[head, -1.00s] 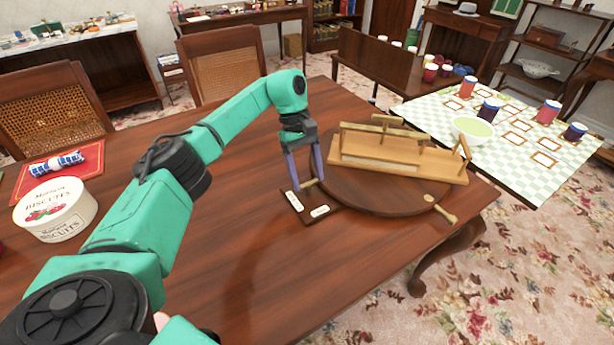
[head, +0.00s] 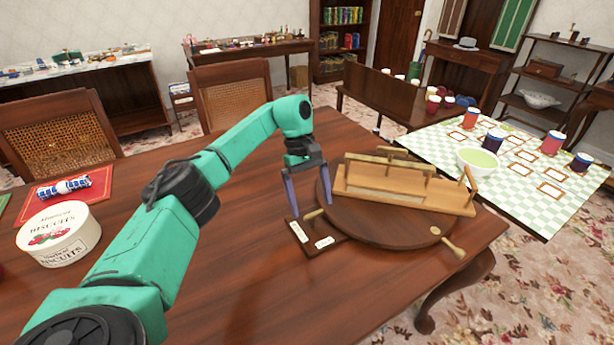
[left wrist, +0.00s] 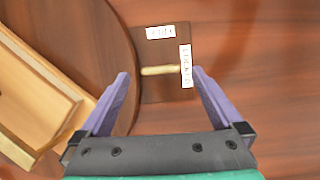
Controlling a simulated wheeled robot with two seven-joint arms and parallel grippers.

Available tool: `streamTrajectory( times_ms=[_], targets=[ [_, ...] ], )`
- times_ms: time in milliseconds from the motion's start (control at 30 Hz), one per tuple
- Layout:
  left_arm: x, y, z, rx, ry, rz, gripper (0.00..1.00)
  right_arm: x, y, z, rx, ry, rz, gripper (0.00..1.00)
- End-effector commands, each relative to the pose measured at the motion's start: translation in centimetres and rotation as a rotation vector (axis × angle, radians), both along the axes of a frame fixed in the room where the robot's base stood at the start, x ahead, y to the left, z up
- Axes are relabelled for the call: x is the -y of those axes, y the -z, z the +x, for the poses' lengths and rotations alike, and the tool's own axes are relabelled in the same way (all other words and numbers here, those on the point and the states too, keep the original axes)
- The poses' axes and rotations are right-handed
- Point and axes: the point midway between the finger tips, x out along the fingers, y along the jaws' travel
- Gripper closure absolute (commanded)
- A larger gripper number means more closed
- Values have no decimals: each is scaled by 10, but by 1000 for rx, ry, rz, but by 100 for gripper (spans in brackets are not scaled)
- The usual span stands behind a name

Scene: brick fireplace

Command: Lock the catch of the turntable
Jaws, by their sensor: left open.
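The turntable (head: 385,229) is a round dark wooden disc on the table. Its catch is a pale wooden lever (head: 313,214) on a small dark plate (head: 312,249) with two white labels, at the disc's left edge. In the left wrist view the lever (left wrist: 160,70) lies crosswise, one end by the disc's rim and the other at the right-hand label (left wrist: 186,66); the other label (left wrist: 160,32) is above. The lettering is too blurred to read surely. My left gripper (head: 311,209) is open, its purple fingertips on either side of the lever, apart from it in the wrist view.
A pale wooden rack (head: 405,192) with brass-coloured bars stands on the disc, right of my gripper. A knobbed handle (head: 453,247) sticks out at the disc's right. A biscuit tin (head: 58,233) stands at the far left. The table's front middle is clear.

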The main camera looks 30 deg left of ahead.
Motion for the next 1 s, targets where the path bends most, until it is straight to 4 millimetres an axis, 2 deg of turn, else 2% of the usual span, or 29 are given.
streamTrajectory(
  times_ms=[233, 300, 400, 600, 1000],
  targets=[
    [-22, -69, 15, 6, -4, -1, 0, 1, -5, 0, 0, 0, -1, 55],
    [-28, -91, 18, 2, -2, -2, 0, 1, -18, 0, 0, 0, -1, 55],
    [-34, -111, 22, 1, -1, -2, 0, 1, -34, 0, 0, 0, -1, 55],
    [-41, -123, 25, 1, 1, -2, 0, 1, -48, 0, 0, 0, -1, 55],
    [-43, -121, 25, 1, 1, -1, 0, 1, -47, 0, 0, 0, -1, 55]
  ],
)
